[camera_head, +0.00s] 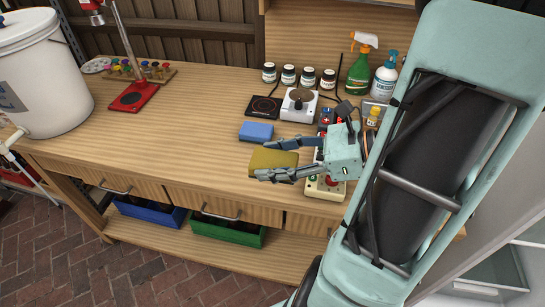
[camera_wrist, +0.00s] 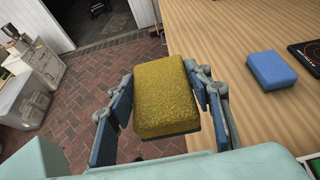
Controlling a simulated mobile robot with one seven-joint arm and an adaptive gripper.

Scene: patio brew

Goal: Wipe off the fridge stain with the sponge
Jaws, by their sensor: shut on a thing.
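My gripper (camera_head: 285,160) is shut on a yellow-brown sponge (camera_head: 272,163) and holds it over the front edge of the wooden workbench. In the wrist view the sponge (camera_wrist: 166,95) sits between the two fingers, its broad face towards the camera. A blue sponge (camera_head: 256,131) lies on the bench behind it, apart from the gripper; it also shows in the wrist view (camera_wrist: 268,70). I see no stain in either view. A pale, glassy surface (camera_head: 500,270) at the lower right, partly hidden by my arm, may be the fridge; I cannot tell.
On the workbench (camera_head: 190,125) stand a white bucket (camera_head: 45,75), a red stand (camera_head: 134,96), several dark jars (camera_head: 308,76), a green spray bottle (camera_head: 359,72), a white pump bottle (camera_head: 384,80) and a small scale (camera_head: 299,104). Crates (camera_head: 226,229) sit below. The bench's left middle is clear.

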